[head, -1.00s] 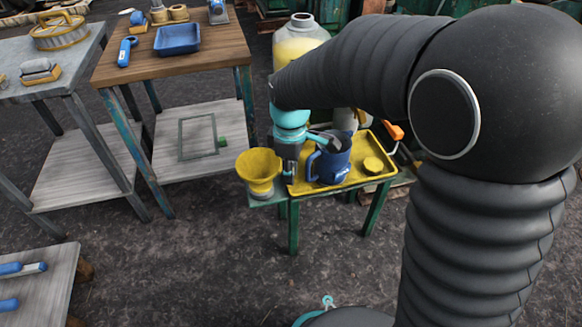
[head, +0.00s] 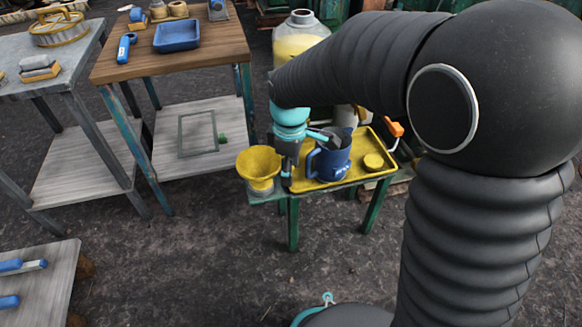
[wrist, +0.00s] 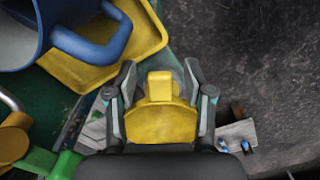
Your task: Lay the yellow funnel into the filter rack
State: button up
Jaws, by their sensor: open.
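The yellow funnel (head: 258,165) stands wide end up at the left end of the small green table, its lower part on a grey piece. My gripper (head: 287,180) points down just right of it. In the wrist view, a yellow part (wrist: 162,122) with a narrow tab, apparently the funnel, lies between the two fingers of my gripper (wrist: 160,78). The fingers are open, one on each side of the tab, with slim gaps visible. I cannot identify the filter rack with certainty.
A yellow tray (head: 345,176) holds a blue jug (head: 330,163), close right of my gripper. A wooden-topped table (head: 190,50) carries a blue tray (head: 177,36). A grey table (head: 60,75) carries a round yellow-rimmed basket (head: 59,30). Dark floor is free in front.

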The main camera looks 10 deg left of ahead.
notch_tip(320, 180, up, 12)
dwell(0.6)
